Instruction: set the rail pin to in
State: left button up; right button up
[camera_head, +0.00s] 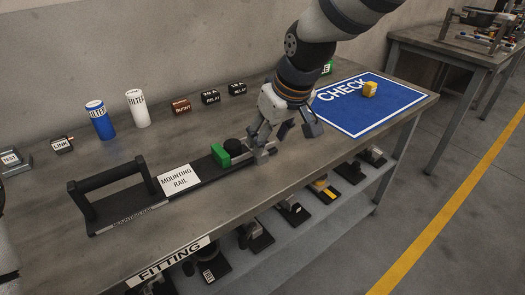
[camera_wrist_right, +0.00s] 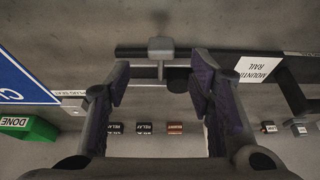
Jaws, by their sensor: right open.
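The mounting rail (camera_head: 200,178) is a long dark bar on the bench, and its label shows in the right wrist view. Near its right end sit a green block (camera_head: 220,154), a black round knob (camera_head: 234,146) and a light grey metal fitting (camera_head: 263,154), which I take for the rail pin. In the right wrist view a grey T-shaped handle (camera_wrist_right: 160,45) lies ahead, between the fingertip lines. My right gripper (camera_head: 287,134) is open above the rail's right end, its fingers (camera_wrist_right: 160,82) spread and empty. Whether the pin is in or out is unclear. My left gripper is out of view.
A black handle (camera_head: 107,176) rises at the rail's left end. Filter cans (camera_head: 138,108), (camera_head: 99,120) and small labelled blocks (camera_head: 181,106) stand behind. A blue CHECK mat (camera_head: 365,112) with a yellow piece (camera_head: 370,89) lies right. A lower shelf (camera_head: 300,238) holds several parts.

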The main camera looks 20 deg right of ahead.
jog(key=x, duration=0.6)
jog(key=shift+f+b, duration=0.2)
jog(key=shift+b, duration=0.15)
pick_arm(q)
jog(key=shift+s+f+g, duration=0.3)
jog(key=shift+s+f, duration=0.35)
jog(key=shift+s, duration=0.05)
pick_arm(e)
jog(key=shift+r, duration=0.1)
